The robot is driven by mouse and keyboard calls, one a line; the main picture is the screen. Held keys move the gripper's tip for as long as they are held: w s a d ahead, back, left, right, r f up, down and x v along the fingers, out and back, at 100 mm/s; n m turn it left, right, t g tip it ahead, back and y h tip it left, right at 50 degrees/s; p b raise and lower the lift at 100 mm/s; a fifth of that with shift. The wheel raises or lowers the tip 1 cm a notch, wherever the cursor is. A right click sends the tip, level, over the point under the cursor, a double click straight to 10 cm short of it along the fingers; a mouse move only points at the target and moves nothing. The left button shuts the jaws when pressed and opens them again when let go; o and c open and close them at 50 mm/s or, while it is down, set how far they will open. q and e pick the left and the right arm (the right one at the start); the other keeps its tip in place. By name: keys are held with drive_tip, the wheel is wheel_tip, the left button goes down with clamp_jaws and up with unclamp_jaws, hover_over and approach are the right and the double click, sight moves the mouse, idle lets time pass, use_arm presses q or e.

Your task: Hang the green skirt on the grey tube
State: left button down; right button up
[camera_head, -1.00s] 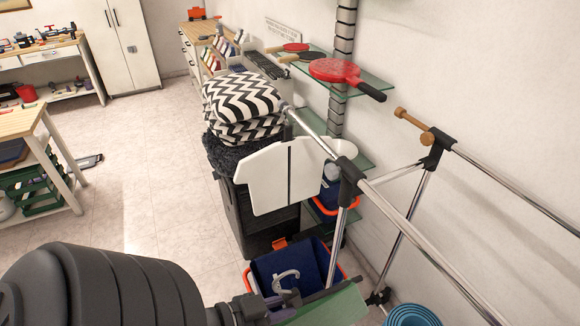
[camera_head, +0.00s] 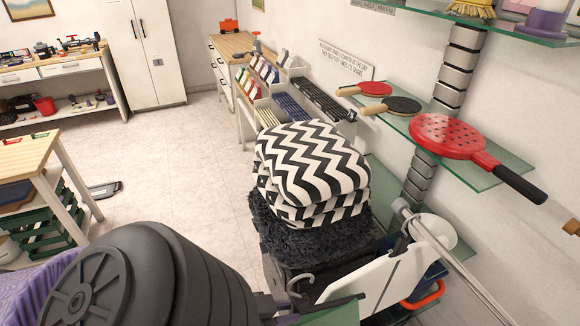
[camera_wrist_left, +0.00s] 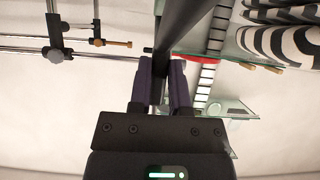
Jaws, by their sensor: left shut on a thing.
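The green skirt (camera_head: 335,311) shows only as a flat green piece at the bottom edge of the head view. My left gripper (camera_head: 290,312) is shut on the dark hanger bar, which also runs up between the fingers (camera_wrist_left: 161,88) in the left wrist view. The grey tube (camera_head: 446,256) is a shiny rail at lower right in the head view. Its near end lies right of the skirt, and the two are apart. Most of the skirt is out of frame. My right gripper is not in view.
Folded zigzag blankets (camera_head: 310,170) are stacked behind. Glass shelves with a red paddle-like pan (camera_head: 447,135) stand at right.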

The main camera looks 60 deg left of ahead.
use_arm(q)
drive_tip(key=w+d+b, duration=0.2)
drive_tip(key=w+b, duration=0.1)
drive_tip(key=w, duration=1)
drive_tip(key=w+d+b, duration=0.2)
drive_tip(key=w+b, duration=0.2)
drive_tip(key=w, duration=0.8)
drive_tip(key=shift+w, duration=0.35)
drive_tip(key=shift+r, duration=0.1)
drive_tip(key=shift+w, duration=0.2)
